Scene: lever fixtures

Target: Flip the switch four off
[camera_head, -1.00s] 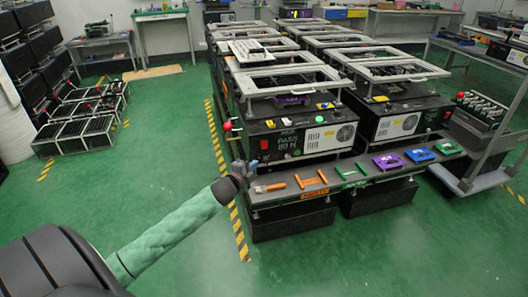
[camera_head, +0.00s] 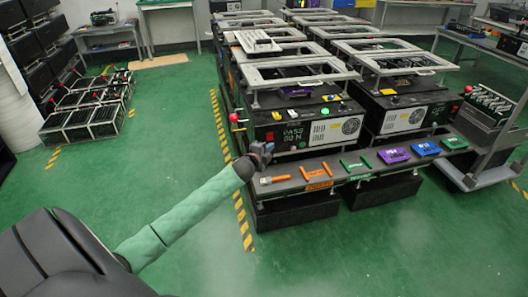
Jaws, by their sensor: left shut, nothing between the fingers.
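My left gripper (camera_head: 262,152) is at the end of a green-sleeved arm that comes in from the lower left. It is shut and empty, at the near left corner of the tool shelf, close to the black test unit. A red knob (camera_head: 233,117) sticks out at the left side of the black unit (camera_head: 285,134) marked PASS. A small red button (camera_head: 269,135) and a green button (camera_head: 325,112) also show on that unit. I cannot tell which part is switch four or how it is set. My right gripper is not in view.
A narrow shelf (camera_head: 340,172) with orange, green, purple and blue tools runs along the front of the units. Low black crates (camera_head: 82,118) with red-tipped parts stand at the left. Green floor between them is clear.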

